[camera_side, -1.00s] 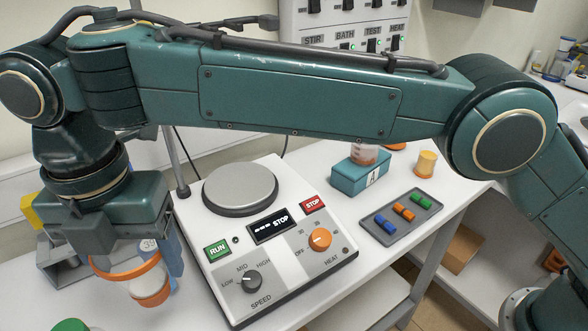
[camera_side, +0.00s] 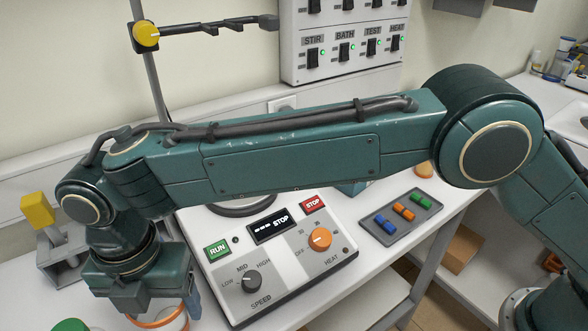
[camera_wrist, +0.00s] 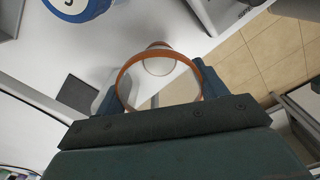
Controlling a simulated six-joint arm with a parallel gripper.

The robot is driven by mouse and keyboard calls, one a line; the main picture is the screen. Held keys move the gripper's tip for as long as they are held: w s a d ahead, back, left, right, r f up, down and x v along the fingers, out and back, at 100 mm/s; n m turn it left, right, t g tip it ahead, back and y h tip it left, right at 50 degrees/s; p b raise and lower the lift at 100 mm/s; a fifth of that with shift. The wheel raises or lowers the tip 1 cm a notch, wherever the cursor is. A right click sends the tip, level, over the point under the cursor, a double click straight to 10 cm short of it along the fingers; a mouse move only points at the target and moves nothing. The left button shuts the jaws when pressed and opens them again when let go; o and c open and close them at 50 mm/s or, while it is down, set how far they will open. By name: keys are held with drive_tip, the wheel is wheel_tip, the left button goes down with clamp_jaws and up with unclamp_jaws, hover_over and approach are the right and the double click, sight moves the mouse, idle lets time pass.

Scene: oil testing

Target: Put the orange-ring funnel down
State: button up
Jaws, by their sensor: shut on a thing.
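The orange-ring funnel is low at the left in the side view, where its orange rim (camera_side: 165,322) shows at the bottom edge. In the wrist view its rim (camera_wrist: 158,51) stands between the two teal fingers of my gripper (camera_wrist: 158,88). My gripper is shut on the funnel, with a finger at each side of the ring. Through the ring a smaller brownish rim with a pale inside shows; I cannot tell whether it is the funnel's lower part. In the side view the fingers (camera_side: 165,308) are partly hidden by my wrist, and the funnel's underside is out of frame.
The stirrer hot plate (camera_side: 290,270) stands just right of my gripper. A yellow-topped item (camera_side: 37,208) sits in a grey stand at the left. A green item (camera_side: 70,325) is at the bottom edge. A grey tray (camera_side: 385,238) holds coloured pieces. A blue round container (camera_wrist: 75,8) is at the wrist view's top.

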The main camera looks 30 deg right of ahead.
drive_tip(key=shift+f, duration=1.7)
drive_tip(key=shift+f, duration=0.15)
drive_tip(key=o, duration=1)
wheel_tip(320, 180, up, 12)
drive_tip(key=shift+r, duration=0.2)
